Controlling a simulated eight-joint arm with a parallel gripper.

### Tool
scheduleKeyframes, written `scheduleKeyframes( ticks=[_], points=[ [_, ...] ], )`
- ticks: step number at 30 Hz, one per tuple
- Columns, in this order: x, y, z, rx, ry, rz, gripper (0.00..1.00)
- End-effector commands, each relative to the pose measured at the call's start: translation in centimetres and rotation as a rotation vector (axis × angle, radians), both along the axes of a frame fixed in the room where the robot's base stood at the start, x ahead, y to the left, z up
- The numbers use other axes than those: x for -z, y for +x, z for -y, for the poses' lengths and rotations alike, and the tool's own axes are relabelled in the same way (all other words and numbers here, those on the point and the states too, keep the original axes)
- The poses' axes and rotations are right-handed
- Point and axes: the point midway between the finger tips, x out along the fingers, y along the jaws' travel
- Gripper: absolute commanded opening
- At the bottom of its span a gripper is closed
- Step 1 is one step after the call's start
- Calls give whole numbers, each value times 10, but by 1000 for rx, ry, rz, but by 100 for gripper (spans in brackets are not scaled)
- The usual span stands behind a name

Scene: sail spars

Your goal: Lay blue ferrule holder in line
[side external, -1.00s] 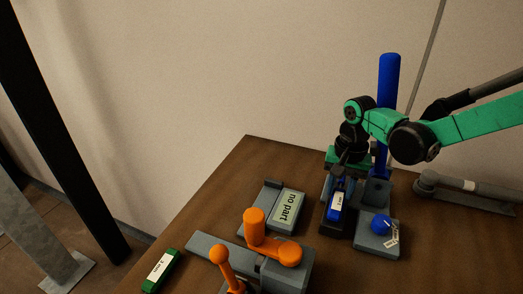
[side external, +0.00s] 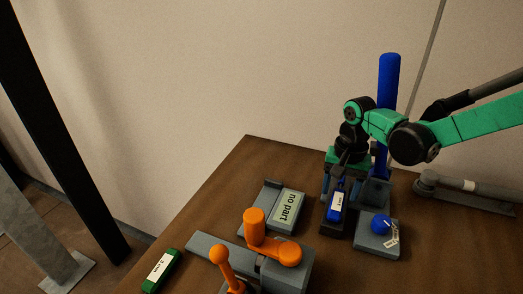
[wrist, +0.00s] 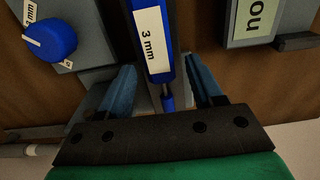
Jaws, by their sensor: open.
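The blue ferrule holder (side external: 335,206) lies in a dark cradle (side external: 337,229) on the table. In the wrist view the holder (wrist: 151,38) carries a white "3 mm" label and has a thin blue tip pointing towards my gripper's palm. My gripper (wrist: 162,80) is open, with one blue finger on each side of the holder's tip end. Gaps show between the fingers and the holder. In the side view my gripper (side external: 345,185) is low over the holder's far end and hides part of it.
A grey block with a blue knob (side external: 381,224) stands right of the holder. A grey "no part" tray (side external: 272,190) is to its left. An orange lever clamp (side external: 268,245) stands in front, and a green labelled block (side external: 161,270) lies at the front left. A tall blue post (side external: 389,85) rises behind.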

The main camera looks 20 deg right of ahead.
Motion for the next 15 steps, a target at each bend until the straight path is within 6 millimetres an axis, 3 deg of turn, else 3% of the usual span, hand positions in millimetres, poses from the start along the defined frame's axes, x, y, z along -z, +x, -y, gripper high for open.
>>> scheduleKeyframes(
  ticks=[15],
  points=[
    [-49, 0, 0, 0, 0, 0, 60]
  ],
)
